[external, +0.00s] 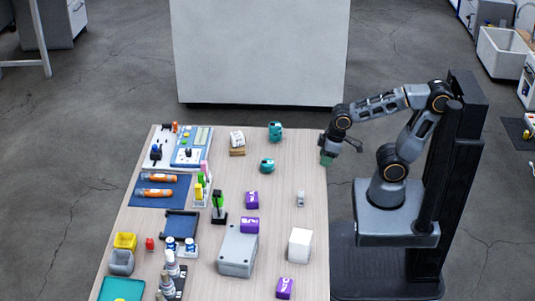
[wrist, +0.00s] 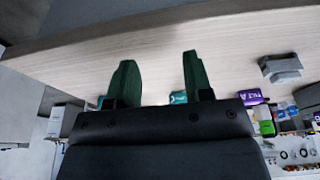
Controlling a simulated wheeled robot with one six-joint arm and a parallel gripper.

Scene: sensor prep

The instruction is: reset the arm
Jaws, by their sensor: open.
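My arm stands at the right of the table and reaches out toward its right edge. My gripper (external: 327,160) hangs at the table's right edge, apart from the objects. In the wrist view my gripper (wrist: 157,75) shows two green fingers spread apart with nothing between them. The wood-topped table (external: 285,175) lies to the left of my base.
Teal items (external: 267,165), purple boxes (external: 252,199), a white cube (external: 299,243), a grey case (external: 238,250) and a small grey piece (external: 300,198) stand on the table. Blue mats and boards fill its left side. A white panel (external: 260,50) stands behind it.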

